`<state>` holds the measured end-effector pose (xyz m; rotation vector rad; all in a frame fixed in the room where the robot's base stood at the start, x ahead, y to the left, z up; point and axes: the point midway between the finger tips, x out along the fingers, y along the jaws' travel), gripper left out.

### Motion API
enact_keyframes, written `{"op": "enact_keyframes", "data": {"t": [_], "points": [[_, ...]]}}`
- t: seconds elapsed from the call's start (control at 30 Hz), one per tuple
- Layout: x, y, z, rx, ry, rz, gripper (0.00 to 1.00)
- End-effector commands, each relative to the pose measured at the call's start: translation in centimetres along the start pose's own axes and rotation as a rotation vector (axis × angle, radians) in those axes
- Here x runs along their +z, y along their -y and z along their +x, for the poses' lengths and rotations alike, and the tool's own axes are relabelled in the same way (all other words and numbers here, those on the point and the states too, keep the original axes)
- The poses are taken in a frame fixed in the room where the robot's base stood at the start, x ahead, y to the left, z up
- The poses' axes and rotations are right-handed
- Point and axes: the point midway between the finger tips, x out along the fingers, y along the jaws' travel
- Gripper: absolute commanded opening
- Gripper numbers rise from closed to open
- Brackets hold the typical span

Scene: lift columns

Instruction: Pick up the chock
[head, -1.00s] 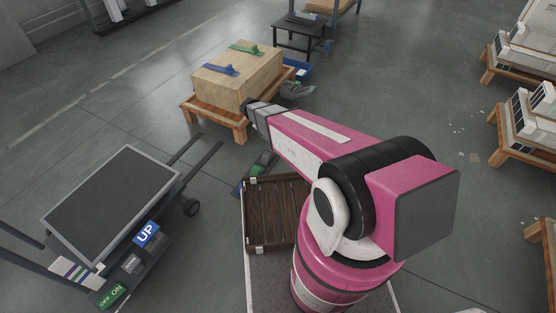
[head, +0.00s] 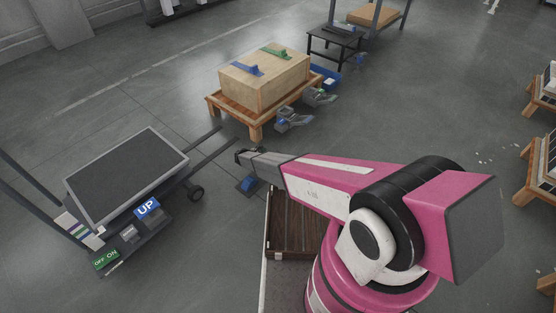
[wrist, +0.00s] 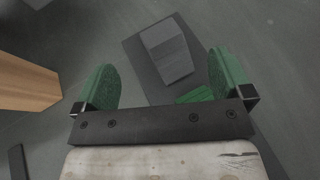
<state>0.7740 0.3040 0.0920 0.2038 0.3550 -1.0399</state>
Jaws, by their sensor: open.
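In the wrist view a grey wedge-like block (wrist: 167,52), which looks like the chock, sits on a dark flat plate (wrist: 135,45) on the floor. A green piece (wrist: 195,95) lies beside it, partly hidden by my gripper. My gripper (wrist: 160,80) is open and empty, with its green-padded fingers apart. The block appears beyond the gap between the fingers, toward the right finger. In the head view my gripper (head: 240,154) is over the floor between the lift cart and the pallet. A blue piece (head: 248,184) shows just below it; my arm may hide more there.
A wooden box (head: 265,84) stands on a low pallet (head: 214,108). Grey pieces lie on the floor beside it (head: 293,120). A lift cart (head: 125,175) with an UP button is at left. A brown slatted tray (head: 290,235) is beside my arm. A wooden edge (wrist: 25,82) is at the wrist view's left.

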Motion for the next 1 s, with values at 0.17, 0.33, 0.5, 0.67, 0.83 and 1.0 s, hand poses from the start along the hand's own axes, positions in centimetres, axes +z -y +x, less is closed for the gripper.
{"op": "enact_keyframes", "data": {"t": [0.17, 0.33, 0.5, 0.67, 0.83, 1.0], "points": [[0.0, -0.1, 2.2, -0.001, -0.002, 0.002, 0.98], [0.0, 0.0, 3.3, -0.001, -0.001, 0.002, 0.98], [-0.1, 0.0, 5.6, -0.002, -0.002, 0.002, 0.98], [-0.1, 0.0, 7.5, -0.002, -0.002, 0.002, 0.98], [0.0, 0.0, 7.8, 0.000, -0.001, 0.002, 0.98], [0.0, 0.0, 7.8, -0.001, -0.002, 0.002, 0.68]]}}
